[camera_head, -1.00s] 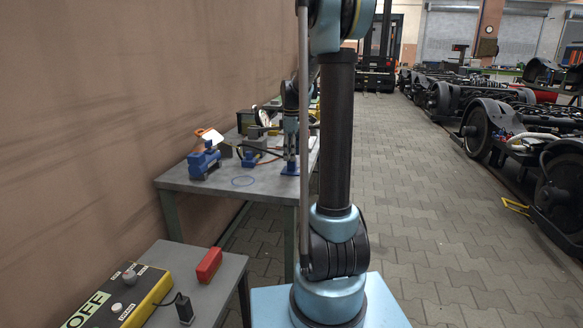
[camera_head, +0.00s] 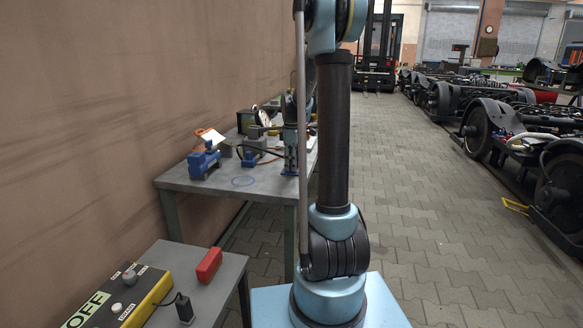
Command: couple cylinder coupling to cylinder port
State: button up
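A blue pump-like unit (camera_head: 204,163) stands at the front left of the far grey table. A second small blue unit (camera_head: 253,152) stands behind it to the right, with a dark hose (camera_head: 268,151) running right. The end of my arm with my gripper (camera_head: 290,160) reaches down over the right part of the table, partly behind my own column. It is small here, so its fingers and anything between them cannot be made out. I cannot single out the cylinder coupling or the cylinder port.
Nearer are a yellow switch box (camera_head: 120,300) and a red block (camera_head: 209,265).

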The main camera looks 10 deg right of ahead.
jog(key=shift+c, duration=0.6)
notch_tip(320, 180, up, 10)
jog(key=shift+r, duration=0.1)
jog(key=shift+s, duration=0.1)
dwell(0.4)
